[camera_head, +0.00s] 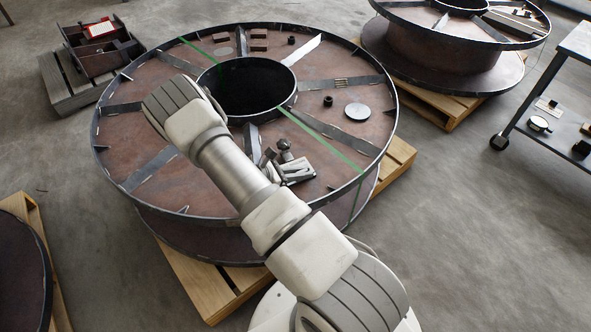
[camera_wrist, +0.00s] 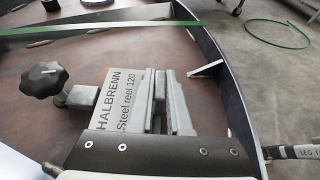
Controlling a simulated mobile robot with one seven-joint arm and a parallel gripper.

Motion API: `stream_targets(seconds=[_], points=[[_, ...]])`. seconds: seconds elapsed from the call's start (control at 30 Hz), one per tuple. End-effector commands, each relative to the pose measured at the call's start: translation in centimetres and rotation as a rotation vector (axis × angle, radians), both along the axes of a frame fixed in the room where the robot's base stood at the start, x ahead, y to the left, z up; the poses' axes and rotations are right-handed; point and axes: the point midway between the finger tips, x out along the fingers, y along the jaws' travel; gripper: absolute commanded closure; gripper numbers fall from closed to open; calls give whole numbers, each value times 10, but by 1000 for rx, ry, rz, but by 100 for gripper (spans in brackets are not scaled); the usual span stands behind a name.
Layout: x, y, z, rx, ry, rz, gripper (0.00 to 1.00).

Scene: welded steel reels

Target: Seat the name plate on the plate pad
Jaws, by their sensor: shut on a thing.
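I cannot pick out the plate pad with certainty; contact below the plate is hidden.
The reel's raised rim and radial ribs stand around this sector. A pale disc (camera_head: 357,111) and a dark ring (camera_head: 328,101) lie farther right. Small brown blocks (camera_head: 259,40) sit at the back. A trolley (camera_head: 560,110) stands at the right on open floor.

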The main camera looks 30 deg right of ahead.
Motion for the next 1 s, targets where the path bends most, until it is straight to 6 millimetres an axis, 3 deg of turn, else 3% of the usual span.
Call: stream_targets(seconds=[0.23, 0.27, 0.43, 0.83, 0.87, 1.0], points=[[0, 0, 1, -1, 0, 1, 100], [0, 0, 1, -1, 0, 1, 80], [0, 0, 1, -1, 0, 0, 50], [0, 0, 0, 1, 1, 0, 49], [0, 0, 0, 1, 1, 0, 47], [0, 0, 0, 0, 0, 0, 24]])
